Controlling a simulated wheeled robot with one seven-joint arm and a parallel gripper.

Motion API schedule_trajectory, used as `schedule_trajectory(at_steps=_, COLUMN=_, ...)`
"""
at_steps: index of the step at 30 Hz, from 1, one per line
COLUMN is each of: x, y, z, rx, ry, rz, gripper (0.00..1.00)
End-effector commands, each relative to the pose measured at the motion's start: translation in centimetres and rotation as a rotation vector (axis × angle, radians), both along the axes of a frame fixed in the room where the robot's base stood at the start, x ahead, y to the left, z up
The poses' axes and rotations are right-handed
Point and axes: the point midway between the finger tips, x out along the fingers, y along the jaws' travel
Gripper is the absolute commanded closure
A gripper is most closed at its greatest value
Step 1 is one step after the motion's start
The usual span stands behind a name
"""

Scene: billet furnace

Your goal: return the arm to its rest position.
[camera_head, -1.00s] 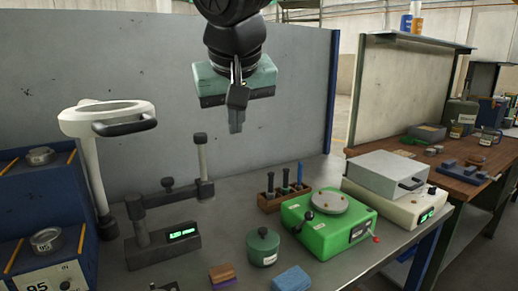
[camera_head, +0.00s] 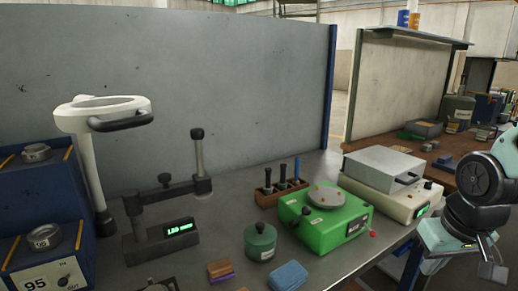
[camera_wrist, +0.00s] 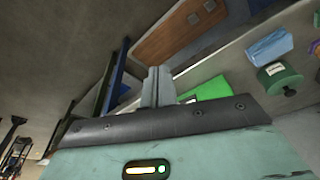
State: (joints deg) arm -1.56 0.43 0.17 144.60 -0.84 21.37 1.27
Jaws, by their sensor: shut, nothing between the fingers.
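My gripper (camera_head: 487,268) is at the right edge of the head view, in front of the grey workbench (camera_head: 225,215) and to the right of its front edge. Its fingers point down and are shut with nothing between them. In the wrist view the closed fingers (camera_wrist: 158,88) show beyond the gripper's dark front edge, against a tilted view of the bench and floor. The rest of my arm runs up out of the head view on the right.
On the bench stand a green machine (camera_head: 325,220), a green canister (camera_head: 260,242), a blue cloth-like block (camera_head: 288,276), a grey-lidded device (camera_head: 382,172), a dark gauge stand (camera_head: 160,240) and a white ring lamp (camera_head: 88,120). A wooden bench (camera_head: 465,150) stands behind my arm.

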Motion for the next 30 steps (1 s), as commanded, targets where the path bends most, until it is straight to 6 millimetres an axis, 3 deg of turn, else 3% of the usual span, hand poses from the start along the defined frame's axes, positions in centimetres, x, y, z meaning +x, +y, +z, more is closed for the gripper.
schedule_trajectory(at_steps=2, x=-1.3, y=-0.9, z=-0.7, rx=0.003, ry=0.008, rz=-0.025, gripper=1.0)
schedule_trajectory(at_steps=8, x=-2.3, y=3.2, z=-0.3, rx=0.012, ry=0.037, rz=0.093, gripper=1.0)
schedule_trajectory(at_steps=14, x=-4.6, y=8.0, z=0.2, rx=0.014, ry=0.082, rz=0.245, gripper=1.0)
schedule_trajectory(at_steps=24, x=-12.5, y=16.3, z=1.2, rx=-0.017, ry=0.188, rz=0.584, gripper=1.0)
schedule_trajectory(at_steps=30, x=-14.5, y=17.5, z=1.4, rx=-0.03, ry=0.211, rz=0.655, gripper=1.0)
